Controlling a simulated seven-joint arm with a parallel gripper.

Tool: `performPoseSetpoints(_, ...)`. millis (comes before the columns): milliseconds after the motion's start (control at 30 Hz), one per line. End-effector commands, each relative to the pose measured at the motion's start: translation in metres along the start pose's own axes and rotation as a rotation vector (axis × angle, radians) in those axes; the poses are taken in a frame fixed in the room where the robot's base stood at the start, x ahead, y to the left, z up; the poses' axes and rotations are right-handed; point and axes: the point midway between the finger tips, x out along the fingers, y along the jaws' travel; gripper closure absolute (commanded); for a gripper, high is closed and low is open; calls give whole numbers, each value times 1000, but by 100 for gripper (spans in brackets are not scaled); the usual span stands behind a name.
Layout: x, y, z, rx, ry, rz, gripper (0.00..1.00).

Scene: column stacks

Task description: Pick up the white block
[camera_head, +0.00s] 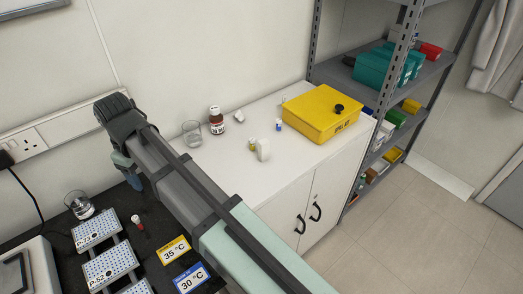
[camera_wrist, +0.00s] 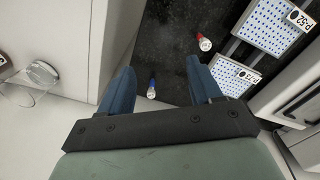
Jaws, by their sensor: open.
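A small white block-like piece (camera_head: 262,149) stands on the white cabinet top, beside small vials. A smaller white piece (camera_head: 239,115) lies farther back, near a brown bottle; I cannot tell which is the block meant. Neither can be made out in the wrist view. My gripper (camera_head: 130,172) is over the dark bench at the left, well away from both pieces. In the wrist view my gripper (camera_wrist: 160,88) shows two blue fingers spread apart with nothing between them. A blue-capped vial (camera_wrist: 151,89) and a red-capped vial (camera_wrist: 204,42) show on the bench beyond.
The cabinet top (camera_head: 215,175) also holds a yellow box (camera_head: 322,113), a brown bottle (camera_head: 216,121) and a glass beaker (camera_head: 192,133). Blue-dotted white racks (camera_head: 97,229) and temperature cards (camera_head: 174,249) lie on the dark bench. A grey shelf (camera_head: 430,72) stands right.

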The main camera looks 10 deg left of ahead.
Motion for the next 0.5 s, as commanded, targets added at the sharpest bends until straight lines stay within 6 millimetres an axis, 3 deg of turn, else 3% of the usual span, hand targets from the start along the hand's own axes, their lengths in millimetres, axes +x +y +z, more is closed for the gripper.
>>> performPoseSetpoints(100, -5, 47, 23, 80, 7, 4, 36)
performPoseSetpoints(500, -26, 179, 117, 329, 34, 25, 36)
